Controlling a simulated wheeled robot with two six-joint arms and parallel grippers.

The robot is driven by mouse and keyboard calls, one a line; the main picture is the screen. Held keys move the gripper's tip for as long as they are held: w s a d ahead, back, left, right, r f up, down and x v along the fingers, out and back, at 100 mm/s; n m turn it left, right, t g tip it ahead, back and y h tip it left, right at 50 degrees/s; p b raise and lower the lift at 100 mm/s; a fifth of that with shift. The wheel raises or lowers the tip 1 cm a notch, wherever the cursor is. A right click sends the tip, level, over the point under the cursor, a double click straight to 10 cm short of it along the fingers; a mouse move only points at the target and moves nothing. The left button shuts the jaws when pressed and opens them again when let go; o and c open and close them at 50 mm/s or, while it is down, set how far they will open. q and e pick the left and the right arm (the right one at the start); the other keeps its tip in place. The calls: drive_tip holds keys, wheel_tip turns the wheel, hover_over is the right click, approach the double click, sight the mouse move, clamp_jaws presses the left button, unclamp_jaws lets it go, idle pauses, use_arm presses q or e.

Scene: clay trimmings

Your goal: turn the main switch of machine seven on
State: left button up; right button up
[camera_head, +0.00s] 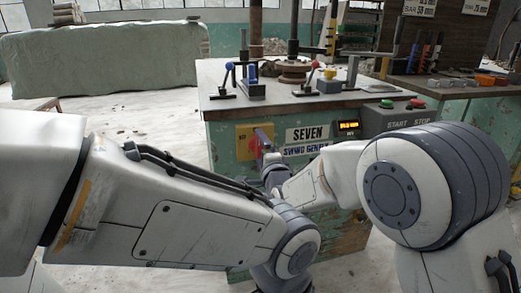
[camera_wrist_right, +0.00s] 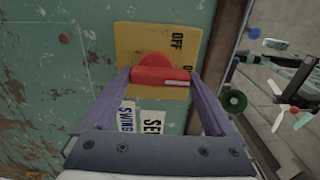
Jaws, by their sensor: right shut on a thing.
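The main switch is a red rotary knob (camera_wrist_right: 153,77) on a yellow plate (camera_wrist_right: 126,45) on the green front of the machine. In the wrist view the knob's bar lies across the picture, with a white mark near its right end. A black OFF label is on the plate; other lettering is partly covered. In the head view the yellow plate (camera_head: 244,143) is left of the SEVEN sign (camera_head: 307,133). My right gripper (camera_wrist_right: 160,76) has its fingers at both ends of the bar, shut on it. It also shows in the head view (camera_head: 265,150). My left gripper is out of sight.
Right of the sign are a lit orange display (camera_head: 348,125) and a START/STOP box (camera_head: 395,122) with green and red buttons. Levers with coloured knobs stand on the machine top (camera_head: 212,103). My left forearm crosses low in front. A covered heap (camera_head: 100,60) is behind left.

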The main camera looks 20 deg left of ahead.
drive_tip(key=shift+d+f, duration=0.1)
drive_tip(key=o, duration=1.1)
drive_tip(key=shift+c, duration=0.2)
drive_tip(key=p+v, duration=0.2)
drive_tip(key=v, duration=0.8)
drive_tip(key=shift+s, duration=0.2)
drive_tip(key=shift+d, duration=0.15)
